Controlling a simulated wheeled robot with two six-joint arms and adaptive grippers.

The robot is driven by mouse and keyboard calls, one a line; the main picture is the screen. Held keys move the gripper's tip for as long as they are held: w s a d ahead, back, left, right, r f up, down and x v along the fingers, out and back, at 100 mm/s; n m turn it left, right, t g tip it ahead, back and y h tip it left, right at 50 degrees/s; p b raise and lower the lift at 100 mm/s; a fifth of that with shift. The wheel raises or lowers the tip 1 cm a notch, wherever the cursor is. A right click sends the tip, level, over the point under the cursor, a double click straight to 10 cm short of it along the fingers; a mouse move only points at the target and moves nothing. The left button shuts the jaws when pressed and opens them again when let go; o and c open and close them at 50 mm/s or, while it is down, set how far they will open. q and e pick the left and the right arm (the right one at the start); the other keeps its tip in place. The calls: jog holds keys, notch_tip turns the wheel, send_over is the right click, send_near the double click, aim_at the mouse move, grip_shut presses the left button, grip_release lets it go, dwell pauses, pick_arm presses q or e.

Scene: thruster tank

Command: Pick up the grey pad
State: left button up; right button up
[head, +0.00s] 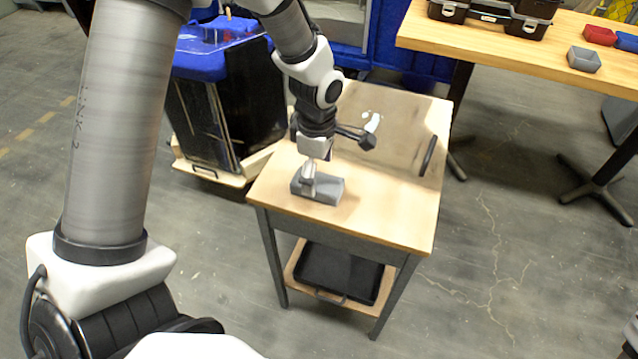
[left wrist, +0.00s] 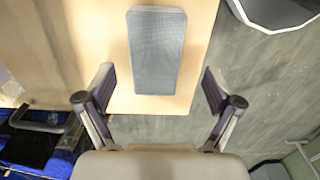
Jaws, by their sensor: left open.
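The grey pad (head: 328,189), a flat grey block, lies on the wooden top of a small cart (head: 385,215), near its front left edge. My left gripper (head: 309,172) is just above the pad in the head view, and its finger partly covers the pad. In the left wrist view the grey pad (left wrist: 155,50) lies ahead, lengthwise between the two spread fingertips of my left gripper (left wrist: 158,82). The gripper is open and holds nothing. I cannot tell whether the fingers touch the pad. My right gripper is not in view.
A dark handle-like bar (head: 428,156) and a small white item (head: 372,122) are on the cart top. A black tray (head: 340,272) sits on its lower shelf. A blue-lidded bin (head: 215,50) stands left. A wooden table (head: 520,50) carries a toolbox and small bins.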

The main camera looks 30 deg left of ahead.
aim_at(317, 180)
pick_arm(q)
jog(key=f, duration=0.4)
jog(key=shift+w+a, duration=0.15)
jog(key=shift+w, duration=0.15)
jog(key=shift+s+r, duration=0.1)
jog(key=c, duration=1.3)
jog(key=shift+c, duration=0.2)
jog(key=shift+r, duration=0.1)
jog(key=shift+r, duration=0.6)
notch_tip(317, 180, up, 2)
jog(key=shift+r, duration=0.2)
jog(key=s+d+b, duration=0.1)
jog(key=s+d, duration=0.3)
jog(key=s, duration=0.2)
jog(key=s+d+r+b, duration=0.1)
jog(key=s+d, duration=0.3)
jog(key=s, duration=0.3)
jog(key=shift+s+d, duration=0.15)
jog(key=shift+s, duration=0.1)
